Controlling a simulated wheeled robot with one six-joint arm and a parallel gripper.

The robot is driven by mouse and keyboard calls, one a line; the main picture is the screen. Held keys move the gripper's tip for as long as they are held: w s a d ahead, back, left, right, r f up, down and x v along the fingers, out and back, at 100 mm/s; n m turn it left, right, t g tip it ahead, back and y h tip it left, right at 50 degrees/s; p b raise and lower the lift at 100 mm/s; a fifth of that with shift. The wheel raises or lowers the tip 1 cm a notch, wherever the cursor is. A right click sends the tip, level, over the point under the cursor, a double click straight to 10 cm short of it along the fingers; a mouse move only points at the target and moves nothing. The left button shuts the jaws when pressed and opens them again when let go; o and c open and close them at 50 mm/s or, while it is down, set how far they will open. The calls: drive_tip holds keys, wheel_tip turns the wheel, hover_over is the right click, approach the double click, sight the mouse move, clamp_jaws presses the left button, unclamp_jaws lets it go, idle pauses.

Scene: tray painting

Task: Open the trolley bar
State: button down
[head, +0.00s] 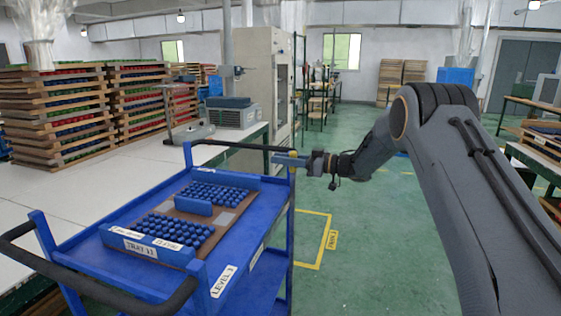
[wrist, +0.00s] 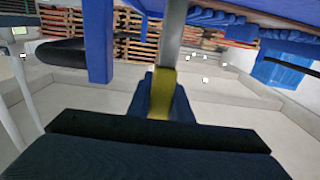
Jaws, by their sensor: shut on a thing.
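The blue trolley (head: 262,215) stands at the left front in the head view, with a tray on its top level. Its trolley bar (wrist: 173,42) shows in the wrist view as a silver bar with a yellow end (wrist: 162,95). My gripper (head: 291,161) is at the trolley's far right corner. In the wrist view my gripper (wrist: 160,97) is shut on the yellow end, with a dark blue finger behind it. In the head view the bar is mostly hidden by the gripper, and I cannot tell how far it is turned.
The tray (head: 226,217) holds rows of blue pieces. Black handles (head: 95,290) curve out at the trolley's ends. A long white table (head: 110,175) lies left of it, with stacked trays (head: 60,115) on it. The green floor (head: 370,250) to the right is clear.

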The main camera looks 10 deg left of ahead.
drive_tip(key=c, duration=1.6)
unclamp_jaws()
drive_tip(key=shift+s+d+b, duration=0.15)
drive_tip(key=shift+s+d, duration=0.1)
drive_tip(key=shift+d, duration=1.05)
drive_tip(key=shift+s+d+b, duration=0.2)
drive_tip(key=shift+s+d, duration=0.05)
drive_tip(key=shift+d, duration=1)
drive_tip(key=shift+s+d+b, duration=0.15)
drive_tip(key=shift+s+d, duration=0.1)
drive_tip(key=shift+d, duration=1.05)
